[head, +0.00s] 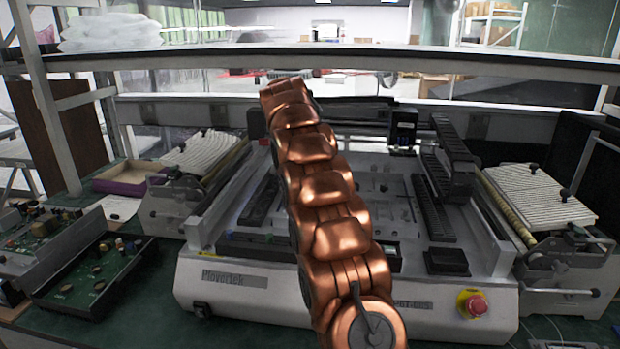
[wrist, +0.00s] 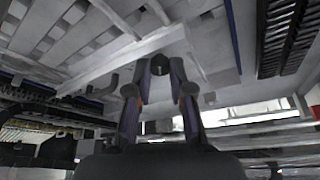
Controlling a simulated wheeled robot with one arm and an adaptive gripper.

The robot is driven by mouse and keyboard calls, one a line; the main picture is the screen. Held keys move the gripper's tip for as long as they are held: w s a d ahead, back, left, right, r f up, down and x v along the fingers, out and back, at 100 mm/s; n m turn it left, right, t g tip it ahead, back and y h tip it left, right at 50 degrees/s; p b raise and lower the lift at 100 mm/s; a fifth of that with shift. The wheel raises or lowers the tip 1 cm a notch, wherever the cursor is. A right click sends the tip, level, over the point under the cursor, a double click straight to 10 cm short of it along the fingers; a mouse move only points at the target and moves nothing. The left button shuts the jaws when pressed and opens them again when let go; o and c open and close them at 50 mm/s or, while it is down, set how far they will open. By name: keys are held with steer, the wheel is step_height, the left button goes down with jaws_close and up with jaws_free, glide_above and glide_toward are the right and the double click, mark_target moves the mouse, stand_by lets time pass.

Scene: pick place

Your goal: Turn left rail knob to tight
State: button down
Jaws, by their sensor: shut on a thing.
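My gripper (wrist: 160,72) shows in the wrist view with its two fingers drawn in toward each other at the tips. It is shut on a small dark knob (wrist: 159,64), taken to be the left rail knob. The knob sits at the end of a pale rail (wrist: 122,56). The fingers hide its sides, so I cannot tell how far it is turned. In the head view my copper arm reaches over the white machine (head: 235,282), and my gripper and the knob are hidden behind it.
A dark slotted feeder (head: 447,160) stands on the machine's right side. A red stop button (head: 472,303) is at its front right. Feeders with ribbed tops stand left (head: 203,150) and right (head: 540,195). Green circuit boards (head: 95,276) lie at left. A shelf (head: 330,58) crosses behind.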

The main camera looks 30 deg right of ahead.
steer(key=c, duration=1)
jaws_free()
steer(key=shift+c, duration=0.2)
steer(key=s+a+r, duration=0.2)
steer(key=a, duration=0.4)
steer(key=s+a+r, duration=0.2)
steer(key=a, duration=0.5)
steer(key=shift+s+r, duration=0.25)
steer(key=shift+r, duration=0.05)
steer(key=shift+a, duration=0.1)
stand_by(0.4)
